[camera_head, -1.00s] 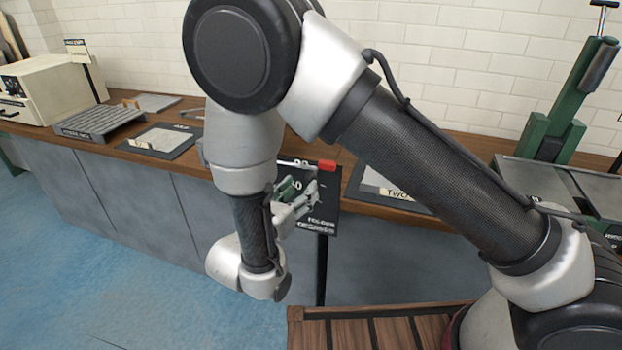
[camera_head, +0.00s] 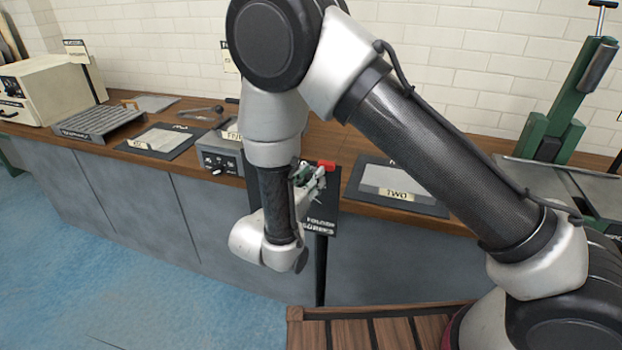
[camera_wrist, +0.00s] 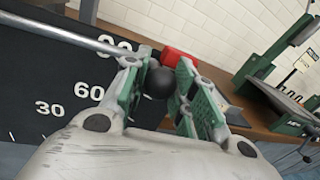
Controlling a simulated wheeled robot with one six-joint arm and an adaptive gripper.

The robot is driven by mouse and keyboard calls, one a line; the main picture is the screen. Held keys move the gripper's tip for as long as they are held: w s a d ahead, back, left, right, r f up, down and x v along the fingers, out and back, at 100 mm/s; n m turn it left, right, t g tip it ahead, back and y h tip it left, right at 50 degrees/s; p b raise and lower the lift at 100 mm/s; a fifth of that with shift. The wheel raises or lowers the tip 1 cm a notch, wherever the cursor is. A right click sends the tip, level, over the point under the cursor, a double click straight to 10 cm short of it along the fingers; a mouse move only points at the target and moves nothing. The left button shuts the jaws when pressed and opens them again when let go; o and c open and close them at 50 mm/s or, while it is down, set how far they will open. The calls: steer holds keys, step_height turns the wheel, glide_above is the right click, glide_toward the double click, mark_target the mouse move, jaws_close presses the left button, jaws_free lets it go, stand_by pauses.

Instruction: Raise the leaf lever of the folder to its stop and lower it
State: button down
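The folder's black angle plate (camera_wrist: 60,85), marked 30, 60 and 90, fills the left of the wrist view. It also shows in the head view (camera_head: 318,228), partly behind my arm. The leaf lever's metal rod (camera_wrist: 60,32) runs from the upper left toward a red piece (camera_wrist: 178,56), also seen in the head view (camera_head: 327,163). A black ball knob (camera_wrist: 158,84) sits between the green fingers of my gripper (camera_wrist: 159,75). The fingertips are parted on either side of the knob; whether they press on it is not clear. My wrist hides much of the folder in the head view.
A wooden bench holds a plate labelled TWO (camera_head: 398,186) to the right and a grey control box (camera_head: 222,163) to the left. A tall green machine (camera_head: 560,125) stands at the right. Open blue floor (camera_head: 150,295) lies in front.

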steer(key=shift+f, duration=0.1)
steer(key=shift+f+m, duration=0.3)
steer(key=shift+f, duration=0.1)
steer(key=w+a+f+m+g+y, duration=0.1)
steer(key=w+a+f+m, duration=0.1)
steer(key=a+f+m, duration=0.55)
steer(key=w+a+f+m+y, duration=0.1)
steer(key=w+a+f+m, duration=0.2)
steer(key=f, duration=0.7)
steer(key=w+a+f+m+y, duration=0.1)
steer(key=a+f+m, duration=0.1)
steer(key=a+m, duration=0.3)
steer(key=a, duration=0.3)
steer(key=shift+w+a, duration=0.3)
steer(key=shift+w, duration=0.1)
steer(key=shift+a+y, duration=0.1)
steer(key=shift+y, duration=0.2)
steer(key=c, duration=1.1)
jaws_free()
